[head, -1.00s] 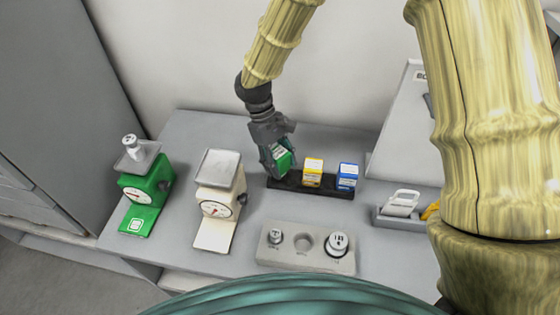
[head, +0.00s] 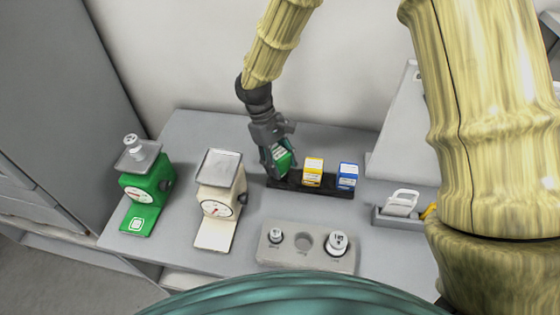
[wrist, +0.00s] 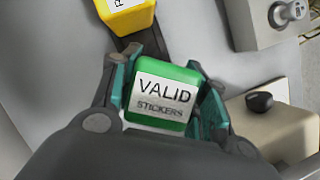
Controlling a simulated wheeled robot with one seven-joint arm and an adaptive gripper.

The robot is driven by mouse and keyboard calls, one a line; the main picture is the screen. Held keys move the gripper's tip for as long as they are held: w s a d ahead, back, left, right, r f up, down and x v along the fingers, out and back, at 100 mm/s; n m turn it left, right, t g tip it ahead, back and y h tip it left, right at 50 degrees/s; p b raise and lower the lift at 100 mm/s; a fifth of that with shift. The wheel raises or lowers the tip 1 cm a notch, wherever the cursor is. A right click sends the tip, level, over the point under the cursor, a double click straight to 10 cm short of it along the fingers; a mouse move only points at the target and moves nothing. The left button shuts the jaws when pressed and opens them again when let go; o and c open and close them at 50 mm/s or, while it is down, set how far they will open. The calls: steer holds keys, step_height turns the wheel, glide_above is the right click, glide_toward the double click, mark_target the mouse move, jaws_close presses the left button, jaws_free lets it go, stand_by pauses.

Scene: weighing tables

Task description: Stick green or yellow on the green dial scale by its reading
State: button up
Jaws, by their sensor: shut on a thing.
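The green dial scale (head: 150,186) stands at the left of the table with a metal weight (head: 131,143) on its pan. Its dial faces front, but the reading is too small to tell. My gripper (head: 279,158) is shut on the green sticker box (head: 283,160), at the left end of the black rack (head: 330,189). In the wrist view the green box (wrist: 163,96), labelled "VALID STICKERS", sits between both fingers. The yellow box (head: 313,171) stands in the rack to its right; it also shows in the wrist view (wrist: 126,14).
A cream dial scale (head: 219,196) with an empty pan stands between the green scale and the rack. A blue box (head: 347,175) is in the rack. A grey weight block (head: 306,256) lies in front. A grey tray (head: 400,217) is at right.

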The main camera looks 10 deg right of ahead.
steer(key=shift+f, duration=0.5)
steer(key=o, duration=1)
steer(key=v, duration=1.2)
steer(key=shift+s, duration=0.1)
